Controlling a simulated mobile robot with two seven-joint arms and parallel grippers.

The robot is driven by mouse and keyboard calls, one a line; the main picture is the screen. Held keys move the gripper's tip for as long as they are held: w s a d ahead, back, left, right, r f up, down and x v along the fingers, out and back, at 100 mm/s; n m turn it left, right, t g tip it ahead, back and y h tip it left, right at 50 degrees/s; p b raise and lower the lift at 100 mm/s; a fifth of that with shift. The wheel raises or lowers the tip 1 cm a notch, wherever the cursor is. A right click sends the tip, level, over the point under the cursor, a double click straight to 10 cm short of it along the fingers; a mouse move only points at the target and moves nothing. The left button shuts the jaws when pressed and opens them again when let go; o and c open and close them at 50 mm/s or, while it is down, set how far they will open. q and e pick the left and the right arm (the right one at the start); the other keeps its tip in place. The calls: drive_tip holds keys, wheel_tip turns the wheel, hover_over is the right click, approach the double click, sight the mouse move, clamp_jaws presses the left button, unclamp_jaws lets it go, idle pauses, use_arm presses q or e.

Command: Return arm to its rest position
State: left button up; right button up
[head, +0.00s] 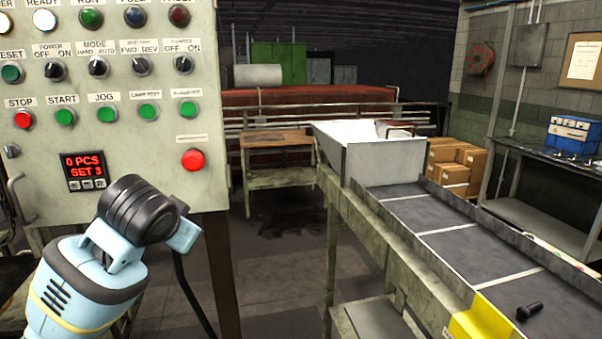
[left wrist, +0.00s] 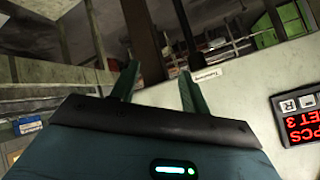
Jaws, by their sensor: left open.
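My left arm (head: 90,285), light blue with a black joint, rises from the lower left in the head view, in front of the control panel (head: 130,120). Its gripper fingers are not clearly seen there. In the left wrist view my left gripper (left wrist: 157,85) shows two dark green fingers apart, with nothing between them. The panel fills the right side of that view, with its red counter display (left wrist: 300,123) at the edge. In the head view the display (head: 83,171) reads 0 PCS, SET 3. My right gripper is not in view.
A conveyor (head: 470,240) with raised side rails runs along the right, with a dark bolt (head: 530,311) lying on its near end. A white hopper (head: 385,160) stands at its far end. Cardboard boxes (head: 455,170) and a side bench with a blue box (head: 573,135) are beyond.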

use_arm(q)
drive_tip(key=s+d+f+g+h, duration=0.1)
drive_tip(key=s+f, duration=0.4)
drive_tip(key=f, duration=0.4)
drive_tip(key=s+d+f+g+h, duration=0.1)
drive_tip(key=s+f+g, duration=0.1)
drive_tip(key=s+f, duration=0.5)
drive_tip(key=s+d+f+g, duration=0.1)
drive_tip(key=s+f, duration=0.3)
drive_tip(key=f, duration=0.6)
drive_tip(key=s+a+f+n+g, duration=0.15)
drive_tip(key=s+f, duration=0.35)
drive_tip(key=s, duration=0.7)
drive_tip(key=s+a+f+n+g, duration=0.15)
drive_tip(key=s+f, duration=0.45)
drive_tip(key=s, duration=0.6)
drive_tip(key=w+d+f+t+h, duration=0.1)
drive_tip(key=w+d+f+t, duration=0.1)
drive_tip(key=w+f+t, duration=0.4)
drive_tip(key=shift+w+d+f+t+h, duration=0.15)
drive_tip(key=shift+f+t+h, duration=0.2)
drive_tip(key=shift+f, duration=1.45)
